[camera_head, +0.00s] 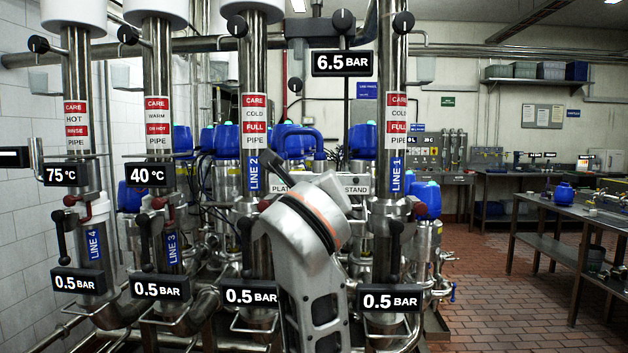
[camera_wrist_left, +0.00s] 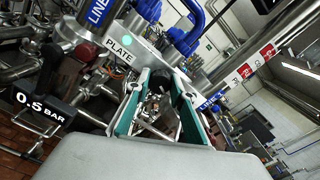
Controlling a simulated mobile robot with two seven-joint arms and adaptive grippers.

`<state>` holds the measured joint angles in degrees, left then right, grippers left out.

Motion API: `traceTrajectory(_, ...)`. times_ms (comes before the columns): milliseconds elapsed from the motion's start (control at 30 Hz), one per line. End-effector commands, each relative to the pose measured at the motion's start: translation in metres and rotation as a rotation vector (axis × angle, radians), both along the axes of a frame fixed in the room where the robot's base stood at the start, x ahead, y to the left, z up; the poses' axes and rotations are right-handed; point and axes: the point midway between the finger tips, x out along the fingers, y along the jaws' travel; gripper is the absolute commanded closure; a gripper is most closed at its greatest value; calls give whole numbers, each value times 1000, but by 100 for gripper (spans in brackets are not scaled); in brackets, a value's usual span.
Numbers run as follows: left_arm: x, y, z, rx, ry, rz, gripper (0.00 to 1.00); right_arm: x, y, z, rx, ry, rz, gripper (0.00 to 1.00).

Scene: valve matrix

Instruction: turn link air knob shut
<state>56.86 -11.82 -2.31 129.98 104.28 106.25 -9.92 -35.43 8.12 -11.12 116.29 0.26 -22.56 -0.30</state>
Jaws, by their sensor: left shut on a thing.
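My left gripper (camera_wrist_left: 161,80) shows in the left wrist view, its two teal-lined fingers on either side of a small dark knob (camera_wrist_left: 160,83). The fingers are shut on it. The knob sits by the end of the pale bar marked PLATE, and its turn angle cannot be made out. In the head view my grey arm covers the middle of the bar marked PLATE (camera_head: 281,189) and STAND (camera_head: 357,189), so the knob and fingertips are hidden there. My right gripper is in neither view.
Upright steel pipes with LINE labels (camera_head: 254,172) stand on both sides of my arm. Black-handled valves (camera_head: 395,240) and 0.5 BAR displays (camera_head: 390,298) crowd close by. A 6.5 BAR display (camera_head: 342,63) hangs above. Open tiled floor (camera_head: 500,290) lies at the right.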

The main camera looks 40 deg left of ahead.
Motion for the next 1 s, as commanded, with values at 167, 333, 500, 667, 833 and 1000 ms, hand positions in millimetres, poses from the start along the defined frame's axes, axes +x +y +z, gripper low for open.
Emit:
traceTrajectory(167,-1,0,4,145,89,-1,99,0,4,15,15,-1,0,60)
traceTrajectory(333,-1,0,4,283,175,0,99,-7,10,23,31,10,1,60)
traceTrajectory(500,0,0,4,422,261,0,99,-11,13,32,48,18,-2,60)
traceTrajectory(667,0,0,3,551,342,0,99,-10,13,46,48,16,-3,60)
traceTrajectory(833,0,0,3,685,425,-1,99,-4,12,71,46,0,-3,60)
traceTrajectory(1000,0,0,2,807,500,-1,99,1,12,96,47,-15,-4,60)
